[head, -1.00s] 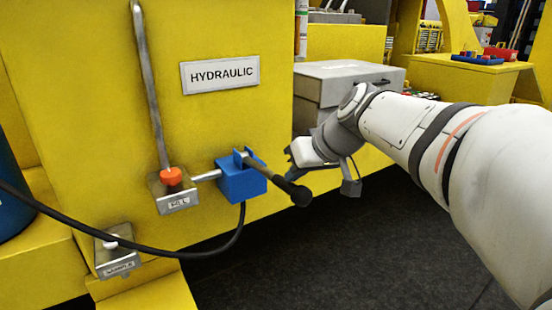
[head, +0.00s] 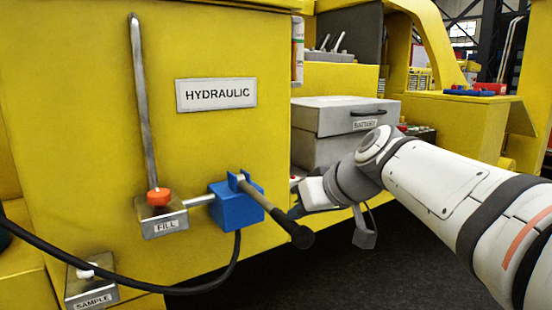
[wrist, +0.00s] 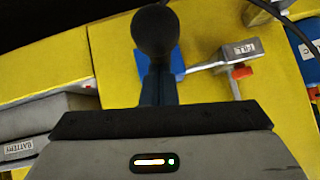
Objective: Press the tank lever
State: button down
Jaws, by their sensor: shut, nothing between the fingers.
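A blue block (head: 236,207) sits on the yellow panel below the HYDRAULIC label, with a dark lever (head: 264,203) sticking out toward the lower right. The lever ends in a black knob (head: 302,237). My gripper (head: 294,211) is shut and empty, just beside the lever near its knob. In the wrist view the black knob (wrist: 155,32) is just past my shut fingers (wrist: 159,90), with the blue block (wrist: 180,65) partly hidden behind. I cannot tell whether the fingers touch the lever.
A FILL valve (head: 162,219) with a red-orange cap joins the blue block by a pipe. A SAMPLE valve (head: 91,283) sits lower left. A black hose (head: 130,282) hangs below the block. A grey BATTERY box (head: 340,118) stands behind my gripper. Dark floor lies at lower right.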

jog(key=shift+s+f, duration=0.15)
jog(key=shift+f, duration=0.65)
jog(key=w+r+p+v, duration=0.2)
jog(key=v, duration=1.2)
jog(key=shift+w+a+r, duration=0.15)
jog(key=shift+w+a, duration=0.05)
jog(key=shift+a, duration=0.1)
dwell(0.6)
